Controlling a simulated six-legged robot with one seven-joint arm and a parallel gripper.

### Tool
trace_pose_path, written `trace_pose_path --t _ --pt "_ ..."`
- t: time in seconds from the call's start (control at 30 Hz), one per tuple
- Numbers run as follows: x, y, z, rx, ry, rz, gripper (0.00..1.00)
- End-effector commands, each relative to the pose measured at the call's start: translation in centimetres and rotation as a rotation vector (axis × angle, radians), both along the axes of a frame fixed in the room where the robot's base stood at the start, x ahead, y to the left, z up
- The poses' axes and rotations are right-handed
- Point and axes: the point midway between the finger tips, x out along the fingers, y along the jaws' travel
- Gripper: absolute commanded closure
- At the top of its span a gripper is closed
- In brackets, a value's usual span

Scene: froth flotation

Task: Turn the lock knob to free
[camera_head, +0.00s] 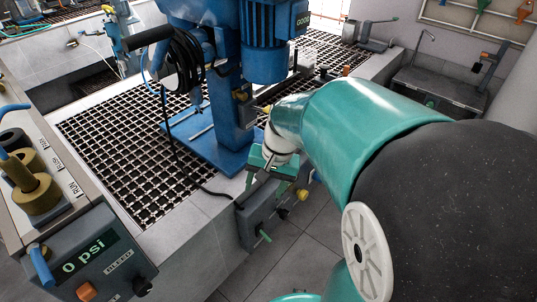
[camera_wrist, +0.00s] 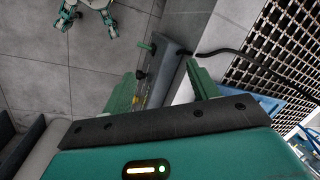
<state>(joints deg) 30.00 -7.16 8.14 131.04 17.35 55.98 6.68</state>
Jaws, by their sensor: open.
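My gripper (camera_head: 267,184) points down over a grey control box (camera_head: 256,218) at the edge of the tiled bench. In the wrist view my gripper (camera_wrist: 162,84) is open, its two green fingers apart with the box (camera_wrist: 170,62) between and beyond them. The box's outer face carries a green lever (camera_head: 265,236), a dark knob (camera_head: 283,213) and a yellow knob (camera_head: 303,195). The green lever (camera_wrist: 147,46) and a dark knob (camera_wrist: 140,74) also show in the wrist view. No lettering is readable there, so I cannot tell which control is the lock knob. I see no finger contact with them.
The blue flotation machine (camera_head: 215,148) stands just behind my gripper on the grated bench (camera_head: 120,150). A black cable (camera_head: 170,135) runs down to the box. A panel reading 0 psi (camera_head: 85,265) is at lower left. Tiled floor (camera_head: 310,235) beside the box is clear.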

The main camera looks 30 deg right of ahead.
Motion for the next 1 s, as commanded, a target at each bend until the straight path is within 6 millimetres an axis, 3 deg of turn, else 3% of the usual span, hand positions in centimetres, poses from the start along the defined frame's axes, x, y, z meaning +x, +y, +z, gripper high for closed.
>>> trace_pose_path --t 0.2,0.47,1.0 --pt "1.5 -4.8 -5.1 0.203 0.118 -0.252 0.41" --pt "2.0 -9.9 -11.3 0.48 0.212 -0.553 0.41" --pt "-0.4 -20.2 -23.3 1.183 0.238 -1.169 0.41"
